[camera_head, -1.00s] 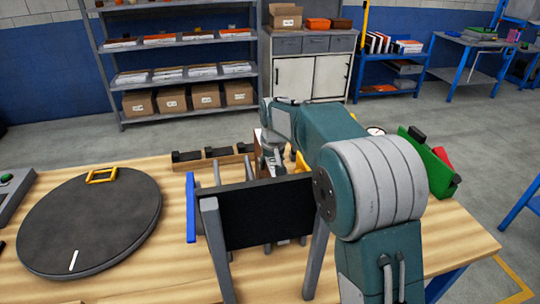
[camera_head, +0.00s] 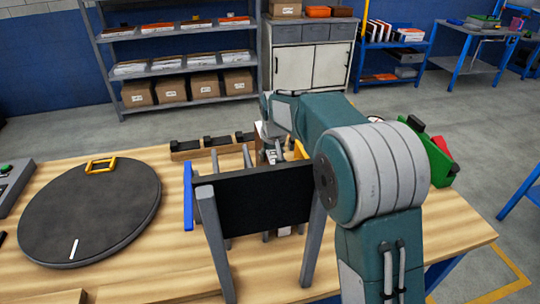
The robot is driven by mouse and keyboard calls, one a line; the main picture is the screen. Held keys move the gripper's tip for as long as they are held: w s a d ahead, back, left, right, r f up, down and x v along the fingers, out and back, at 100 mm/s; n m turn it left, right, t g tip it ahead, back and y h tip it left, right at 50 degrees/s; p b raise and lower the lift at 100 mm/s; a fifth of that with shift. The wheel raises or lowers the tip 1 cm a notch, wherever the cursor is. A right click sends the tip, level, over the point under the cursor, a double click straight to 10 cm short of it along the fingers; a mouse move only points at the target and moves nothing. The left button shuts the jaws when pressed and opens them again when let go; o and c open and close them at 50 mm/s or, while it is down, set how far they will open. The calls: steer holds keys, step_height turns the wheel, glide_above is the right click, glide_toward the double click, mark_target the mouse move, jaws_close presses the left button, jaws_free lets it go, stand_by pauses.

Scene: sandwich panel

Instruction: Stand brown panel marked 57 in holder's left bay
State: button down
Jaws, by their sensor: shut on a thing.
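My gripper (camera_head: 272,156) is low over the table behind a black upright board (camera_head: 262,207), which hides part of it. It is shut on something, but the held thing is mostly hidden. I cannot make out a brown panel or a mark 57. What looks like the holder is a frame with grey upright posts (camera_head: 214,163) and a blue bar (camera_head: 188,196) at its left end. My wrist points down near the posts, toward the right part of the frame. The bays are hidden by the black board and my arm.
A wooden rack with black blocks (camera_head: 212,143) lies behind the holder. A green object (camera_head: 440,160) stands at the right. Bare table (camera_head: 170,270) shows in front.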

steer(key=shift+c, duration=0.2)
jaws_free()
steer(key=shift+a, duration=0.15)
steer(key=v, duration=1.1)
steer(key=shift+r, duration=0.4)
